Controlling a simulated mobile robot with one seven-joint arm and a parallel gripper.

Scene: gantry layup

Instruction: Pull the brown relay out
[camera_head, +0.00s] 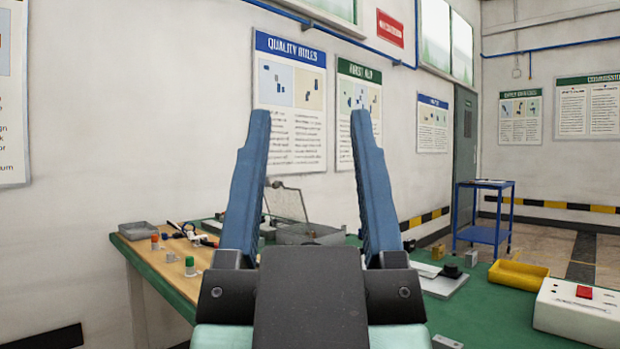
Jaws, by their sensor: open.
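My gripper (309,115) stands upright in the middle of the picture with its two blue fingers spread wide and nothing between them. It hides part of the workbench behind it. I cannot make out the brown relay for certain. A small brownish-yellow block (438,251) sits beyond the right finger, too small to identify. A grey box (310,235) with a raised see-through lid (286,203) shows between the fingers, farther back on the bench. Its inside is not visible.
The bench has a wooden top and a green mat (490,318). A grey tray (146,230) and small coloured parts lie at left. A yellow tray (518,275) and a white box with a red switch (582,312) stand at right. A blue trolley (483,234) stands beyond.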

